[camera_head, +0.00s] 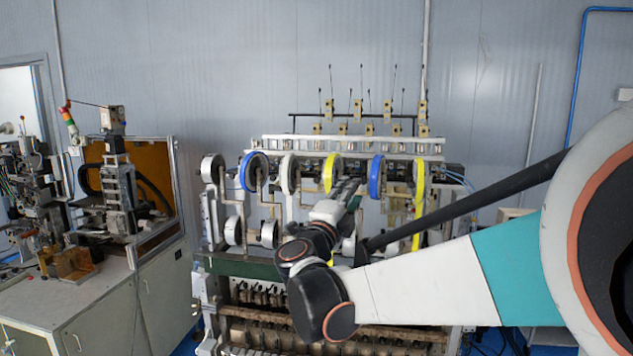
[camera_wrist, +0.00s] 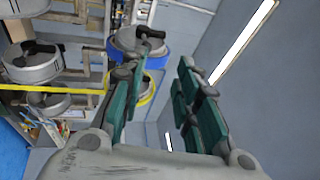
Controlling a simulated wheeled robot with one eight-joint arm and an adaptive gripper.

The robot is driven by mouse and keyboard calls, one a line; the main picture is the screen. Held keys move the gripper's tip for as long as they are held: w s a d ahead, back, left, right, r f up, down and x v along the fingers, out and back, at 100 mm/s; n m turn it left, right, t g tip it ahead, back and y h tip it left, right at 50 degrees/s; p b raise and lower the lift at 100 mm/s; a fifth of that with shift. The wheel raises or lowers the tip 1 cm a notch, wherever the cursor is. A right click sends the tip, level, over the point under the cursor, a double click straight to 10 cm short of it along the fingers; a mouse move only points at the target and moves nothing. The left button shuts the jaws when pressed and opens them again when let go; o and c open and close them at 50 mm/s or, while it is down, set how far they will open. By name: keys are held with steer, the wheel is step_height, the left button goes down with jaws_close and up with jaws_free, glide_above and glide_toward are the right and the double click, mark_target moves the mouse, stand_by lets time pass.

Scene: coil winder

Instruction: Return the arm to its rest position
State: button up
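My gripper (camera_wrist: 157,85) is open in the wrist view. A blue-rimmed spool (camera_wrist: 141,47) and a yellow-rimmed spool (camera_wrist: 147,93) show beside and behind the left finger in the wrist view. Contact with them cannot be told.
More spools hang on the winder, including another blue-rimmed one (camera_head: 253,172) and a yellow-rimmed one (camera_head: 419,190) at the right. A cabinet machine (camera_head: 128,190) stands at the left. The wall (camera_head: 240,60) above the winder is clear.

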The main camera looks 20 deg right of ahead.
steer(key=s+a+f+n+t+y+b, duration=0.2)
steer(key=s+a+f+n+y+b, duration=0.1)
steer(key=a+f+n+y+b, duration=0.65)
steer(key=s+a+f+n+t+y+b, duration=0.1)
steer(key=s+a+f+n+y+b, duration=0.2)
steer(key=a+f+n+y+b, duration=0.7)
steer(key=s+d+f+n+g+h+b, duration=0.1)
steer(key=s+f+n+g+b, duration=0.1)
steer(key=s+f, duration=0.5)
steer(key=s+d+f+n+g+h+b, duration=0.1)
steer(key=s+f+n+g+b, duration=0.2)
steer(key=f, duration=1.5)
steer(key=s+d+f+n+g+h+b, duration=0.1)
steer(key=s+f+n+g+h+b, duration=0.1)
steer(key=s+f+g+b, duration=0.3)
steer(key=s+f+n+b, duration=0.1)
steer(key=s+f+b, duration=0.2)
steer(key=s+f, duration=0.3)
steer(key=shift+s+d+f, duration=0.2)
steer(key=shift+d+f, duration=0.05)
steer(key=shift+f, duration=0.4)
steer(key=shift+r, duration=0.15)
